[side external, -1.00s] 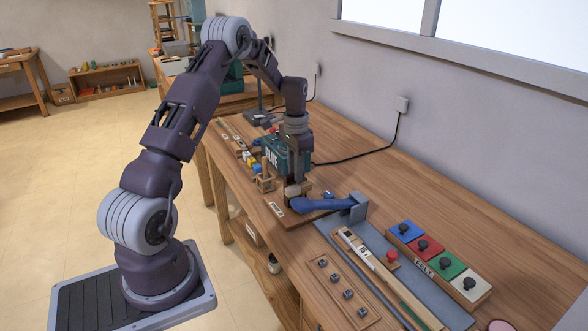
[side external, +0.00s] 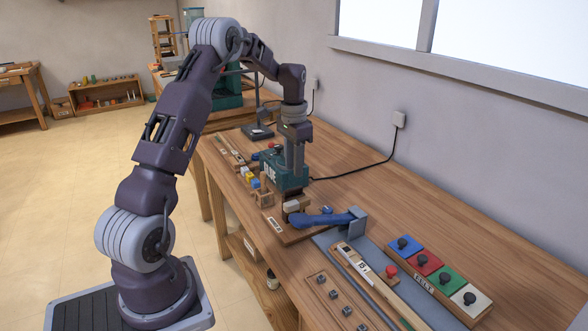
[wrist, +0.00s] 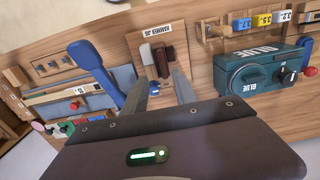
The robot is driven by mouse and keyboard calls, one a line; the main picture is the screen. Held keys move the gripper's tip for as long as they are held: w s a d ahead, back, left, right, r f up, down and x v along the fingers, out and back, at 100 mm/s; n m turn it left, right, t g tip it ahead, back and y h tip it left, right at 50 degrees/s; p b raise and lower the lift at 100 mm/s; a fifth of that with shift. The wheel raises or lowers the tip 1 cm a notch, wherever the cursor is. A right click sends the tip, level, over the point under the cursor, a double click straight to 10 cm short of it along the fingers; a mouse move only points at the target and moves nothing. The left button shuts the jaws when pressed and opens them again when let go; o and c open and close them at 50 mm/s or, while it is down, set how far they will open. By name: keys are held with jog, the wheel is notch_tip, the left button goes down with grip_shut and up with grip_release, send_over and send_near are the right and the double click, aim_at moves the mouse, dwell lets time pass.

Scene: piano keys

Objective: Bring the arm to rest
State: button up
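My arm reaches over the workbench (side external: 430,225), bent at the elbow with its wrist pointing down. My gripper (side external: 294,190) is above a small wooden board (side external: 286,235) that bears a pale block. In the wrist view my gripper (wrist: 160,85) has its two fingers apart, with nothing seen held between them. Beyond the fingertips, a labelled wooden board (wrist: 170,38) bears a dark and pale piece. The gripper looks clear of it, but the exact gap cannot be told.
A blue lever (side external: 318,219) on a grey bracket is right of the gripper. A green glue machine (side external: 283,172) stands close behind it. A wall cable (side external: 365,170) runs onto the bench. Air above the bench is free.

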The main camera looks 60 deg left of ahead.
jog(key=s+d+r+t, duration=0.1)
jog(key=s+d+r, duration=0.2)
jog(key=d+r, duration=0.5)
jog(key=s+d+r+t, duration=0.1)
jog(key=s+d+r, duration=0.3)
jog(key=d+r, duration=0.4)
jog(key=s+d+t, duration=0.1)
jog(key=s+d, duration=0.5)
jog(key=s, duration=0.3)
jog(key=s+d+f+t, duration=0.1)
jog(key=s+d+t, duration=0.1)
jog(key=s+d, duration=0.5)
jog(key=shift+s+f+t, duration=0.2)
jog(key=shift+s+t, duration=0.1)
jog(key=shift+s, duration=0.85)
